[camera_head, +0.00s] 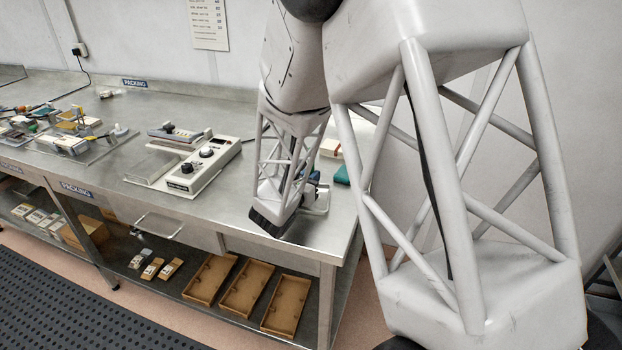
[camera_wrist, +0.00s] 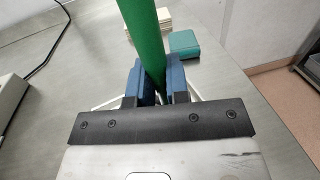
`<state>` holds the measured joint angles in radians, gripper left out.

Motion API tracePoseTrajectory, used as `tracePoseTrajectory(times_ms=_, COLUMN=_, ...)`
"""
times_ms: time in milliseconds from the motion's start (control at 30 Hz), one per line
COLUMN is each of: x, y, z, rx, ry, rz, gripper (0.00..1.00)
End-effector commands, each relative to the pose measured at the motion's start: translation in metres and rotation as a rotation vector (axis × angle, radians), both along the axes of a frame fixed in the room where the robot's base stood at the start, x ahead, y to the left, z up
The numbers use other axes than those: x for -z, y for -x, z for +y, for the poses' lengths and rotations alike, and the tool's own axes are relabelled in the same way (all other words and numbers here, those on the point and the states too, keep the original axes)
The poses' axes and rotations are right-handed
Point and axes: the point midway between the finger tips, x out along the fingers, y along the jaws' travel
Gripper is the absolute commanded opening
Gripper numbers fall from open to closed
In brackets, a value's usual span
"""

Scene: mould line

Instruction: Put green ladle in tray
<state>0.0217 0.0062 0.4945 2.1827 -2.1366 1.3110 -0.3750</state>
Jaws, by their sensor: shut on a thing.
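In the wrist view the green ladle shows as a thick green handle (camera_wrist: 144,38) running up and out of the top of the picture. My gripper (camera_wrist: 160,78) has its blue fingers closed on the handle's lower end. The ladle's bowl is not in view. In the head view my arm hides most of my gripper (camera_head: 313,181), which is low over the right end of the bench, and I cannot make out the ladle there. A pale tray-like edge (camera_head: 321,203) shows beside the gripper; its rim also seems to show below the fingers in the wrist view (camera_wrist: 104,104).
A teal block (camera_wrist: 184,43) and a pale stack (camera_wrist: 150,22) lie on the steel bench (camera_head: 225,200) beyond the fingers. A white device with knobs (camera_head: 205,165) stands left of my arm. Small items crowd the bench's left end. Brown trays (camera_head: 246,288) lie on the lower shelf.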

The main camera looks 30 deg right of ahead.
Motion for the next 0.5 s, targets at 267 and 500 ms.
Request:
tracePoseTrajectory(times_ms=267, x=0.0052, y=-0.0002, z=0.0, rx=0.0, ry=0.0, rz=-0.001, gripper=0.0)
tracePoseTrajectory(times_ms=500, x=0.007, y=-0.0001, z=0.0, rx=0.0, ry=0.0, rz=-0.001, gripper=0.0)
